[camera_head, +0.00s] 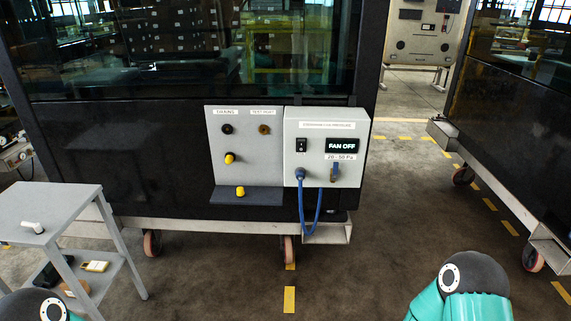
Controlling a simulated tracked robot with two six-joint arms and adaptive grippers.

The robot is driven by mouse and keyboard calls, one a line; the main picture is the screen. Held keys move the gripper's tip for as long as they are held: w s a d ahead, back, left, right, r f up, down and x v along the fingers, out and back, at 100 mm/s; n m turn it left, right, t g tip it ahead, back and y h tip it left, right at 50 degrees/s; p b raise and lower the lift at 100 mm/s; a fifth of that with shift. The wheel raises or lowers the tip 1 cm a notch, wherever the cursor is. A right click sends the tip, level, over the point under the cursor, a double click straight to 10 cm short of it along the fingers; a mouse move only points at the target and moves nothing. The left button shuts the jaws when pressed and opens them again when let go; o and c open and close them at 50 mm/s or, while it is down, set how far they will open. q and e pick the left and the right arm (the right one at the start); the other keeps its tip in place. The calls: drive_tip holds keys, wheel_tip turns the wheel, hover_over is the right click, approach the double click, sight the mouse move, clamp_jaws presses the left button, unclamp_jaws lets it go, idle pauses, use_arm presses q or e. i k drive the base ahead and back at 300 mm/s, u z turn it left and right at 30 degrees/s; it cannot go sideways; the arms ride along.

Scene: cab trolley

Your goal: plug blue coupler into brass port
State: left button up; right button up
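A blue hose (301,205) hangs in a loop below the grey control box (325,126). One end meets the box at its lower left. The other end, which looks like the blue coupler (335,172), is at the box's lower right under the pressure label; how it is held there is too small to tell. A brass port (264,129) sits on the grey panel (245,150) left of the box, under a label, with nothing plugged into it. Neither gripper is in view; only parts of my teal arms show at the bottom corners.
A dark port (227,129), a yellow cap (230,158) and another yellow piece (240,191) on a small dark shelf (262,197) are near the port. A grey trolley table (40,205) stands left. The floor in front is clear.

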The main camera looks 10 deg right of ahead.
sight(301, 176)
drive_tip(key=z, duration=0.25)
drive_tip(key=i, duration=1.05)
drive_tip(key=z, duration=0.55)
